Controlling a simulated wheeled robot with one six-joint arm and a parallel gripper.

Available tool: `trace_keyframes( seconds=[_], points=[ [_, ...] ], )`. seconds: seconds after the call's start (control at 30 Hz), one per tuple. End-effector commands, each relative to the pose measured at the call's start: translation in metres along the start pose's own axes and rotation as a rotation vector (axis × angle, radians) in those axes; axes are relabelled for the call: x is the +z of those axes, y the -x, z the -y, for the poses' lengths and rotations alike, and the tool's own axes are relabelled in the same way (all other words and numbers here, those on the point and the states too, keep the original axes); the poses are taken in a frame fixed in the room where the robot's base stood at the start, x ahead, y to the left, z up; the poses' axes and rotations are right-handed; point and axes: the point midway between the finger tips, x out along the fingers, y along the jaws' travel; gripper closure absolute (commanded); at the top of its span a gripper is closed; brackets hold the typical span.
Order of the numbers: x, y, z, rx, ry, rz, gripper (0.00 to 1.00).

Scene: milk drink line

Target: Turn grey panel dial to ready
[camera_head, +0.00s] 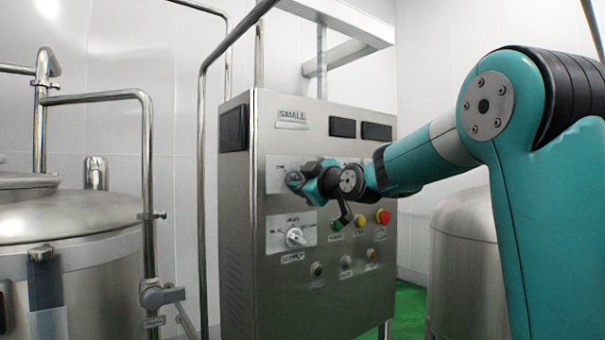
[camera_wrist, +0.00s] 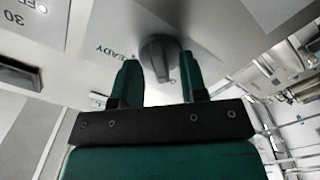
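The grey dial (camera_wrist: 160,56) sits on a pale plate with a "READY" label (camera_wrist: 118,51), upside down in the wrist view. My gripper (camera_wrist: 160,66) is open, with one green finger on each side of the dial. The fingertips are close to the dial's sides; I cannot tell whether they touch it. In the head view my gripper (camera_head: 295,181) is at the upper plate (camera_head: 275,178) of the steel panel (camera_head: 265,120) and hides most of the dial there.
A lower white dial (camera_head: 295,237) sits just below my gripper. A green button (camera_head: 337,225), a yellow button (camera_head: 360,221) and a red button (camera_head: 383,216) are to the right. Steel tanks stand left (camera_head: 75,220) and right (camera_head: 465,250) of the cabinet.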

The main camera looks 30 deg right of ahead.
Motion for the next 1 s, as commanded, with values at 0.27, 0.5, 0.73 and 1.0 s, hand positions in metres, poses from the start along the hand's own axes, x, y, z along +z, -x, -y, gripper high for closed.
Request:
trace_keyframes(
  seconds=[0.27,0.5,0.73,1.0],
  points=[
    [0.0001,-0.0030,0.0003,0.000,0.001,-0.001,0.61],
    [0.0001,-0.0028,0.0003,0.000,0.000,0.000,1.00],
    [0.0004,-0.0027,0.0005,0.000,-0.007,-0.001,1.00],
    [0.0021,-0.0026,0.0022,0.001,-0.104,-0.001,1.00]
  ],
)
